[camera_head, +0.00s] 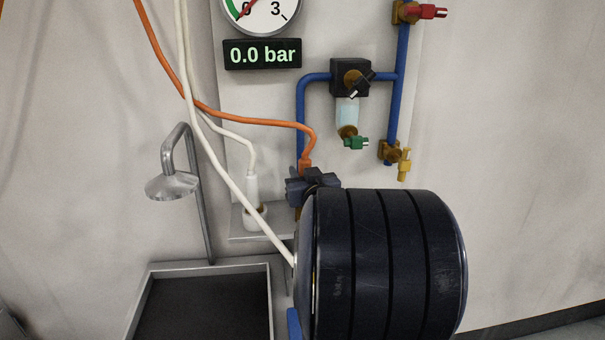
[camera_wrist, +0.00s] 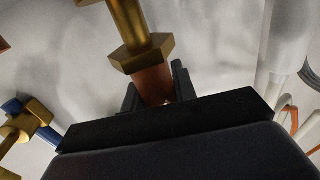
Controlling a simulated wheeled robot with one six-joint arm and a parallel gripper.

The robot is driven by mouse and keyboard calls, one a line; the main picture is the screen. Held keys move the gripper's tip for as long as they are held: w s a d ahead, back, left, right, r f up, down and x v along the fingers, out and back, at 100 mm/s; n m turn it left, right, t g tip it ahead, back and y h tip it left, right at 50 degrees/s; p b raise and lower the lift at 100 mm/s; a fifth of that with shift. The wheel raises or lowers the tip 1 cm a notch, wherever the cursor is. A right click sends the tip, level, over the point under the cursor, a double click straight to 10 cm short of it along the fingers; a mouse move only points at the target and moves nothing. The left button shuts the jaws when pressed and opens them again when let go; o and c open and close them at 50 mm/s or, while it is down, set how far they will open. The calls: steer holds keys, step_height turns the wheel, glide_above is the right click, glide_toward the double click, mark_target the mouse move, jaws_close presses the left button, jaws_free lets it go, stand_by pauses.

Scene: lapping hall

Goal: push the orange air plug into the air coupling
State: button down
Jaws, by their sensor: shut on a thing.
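The orange air plug (camera_head: 305,165) sits at the end of the orange hose in the head view, at the top of my dark gripper (camera_head: 311,184). In the wrist view my gripper (camera_wrist: 158,92) is shut on the orange plug (camera_wrist: 153,84), with a dark finger on each side. A brass hex fitting (camera_wrist: 140,54), which looks like the air coupling, lines up with the plug and appears to meet its end. I cannot tell how deep the plug sits in it. In the head view my arm and gripper hide most of this joint.
The display (camera_head: 262,54) under the gauge reads 0.0 bar. A blue pipe (camera_head: 301,115) runs behind my gripper to a regulator (camera_head: 351,78). A white plug (camera_head: 253,190) with its hose stands close left on a shelf (camera_head: 240,222).

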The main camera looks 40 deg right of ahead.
steer(key=shift+f+b, duration=1.3)
steer(key=shift+f, duration=0.2)
steer(key=c, duration=1.1)
jaws_free()
steer(key=shift+o, duration=0.2)
steer(key=v, duration=1)
steer(key=shift+s+a+p, duration=0.15)
steer(key=shift+s+p, duration=0.2)
steer(key=shift+p, duration=0.05)
steer(key=shift+w, duration=0.1)
